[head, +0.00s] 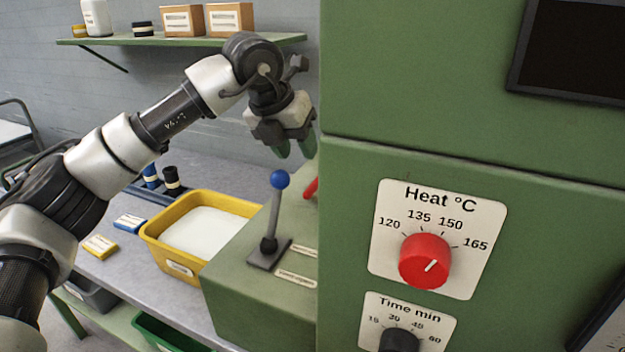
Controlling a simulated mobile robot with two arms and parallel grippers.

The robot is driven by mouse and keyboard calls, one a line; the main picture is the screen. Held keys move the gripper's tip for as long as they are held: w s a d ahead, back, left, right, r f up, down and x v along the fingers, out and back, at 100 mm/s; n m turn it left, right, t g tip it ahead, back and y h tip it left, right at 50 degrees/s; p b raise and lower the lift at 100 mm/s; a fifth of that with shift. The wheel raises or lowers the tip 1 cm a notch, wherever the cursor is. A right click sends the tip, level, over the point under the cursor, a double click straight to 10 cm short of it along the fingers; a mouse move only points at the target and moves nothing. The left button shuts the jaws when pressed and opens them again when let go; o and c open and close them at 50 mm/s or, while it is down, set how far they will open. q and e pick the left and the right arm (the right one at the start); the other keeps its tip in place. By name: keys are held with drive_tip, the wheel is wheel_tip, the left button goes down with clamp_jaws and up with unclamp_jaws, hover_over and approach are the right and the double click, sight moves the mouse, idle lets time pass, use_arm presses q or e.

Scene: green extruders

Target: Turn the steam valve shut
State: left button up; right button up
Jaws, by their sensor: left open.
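No part in the head view carries a label that I can read as steam valve. A lever with a blue ball knob (279,180) stands nearly upright on a grey plate on the green machine's lower block (235,285). Behind it to the right, a red handle (311,188) shows only in part, cut off by the tall green cabinet. My left gripper (295,148) is open and empty, pointing down above the red handle and the blue knob, apart from both. Its right side is close to the cabinet edge. My right gripper is not in view.
The tall green cabinet (450,150) fills the right side, with a red heat dial (425,260) and a dark time dial (400,340). A yellow tub (165,254) of white material stands on the bench left of the block. A shelf (180,41) with boxes hangs behind my arm.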

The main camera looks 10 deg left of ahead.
sight(314, 182)
use_arm(q)
drive_tip(key=p+x, duration=0.1)
drive_tip(key=x, duration=0.7)
drive_tip(key=shift+d+f, duration=0.1)
drive_tip(key=shift+f, duration=0.2)
clamp_jaws()
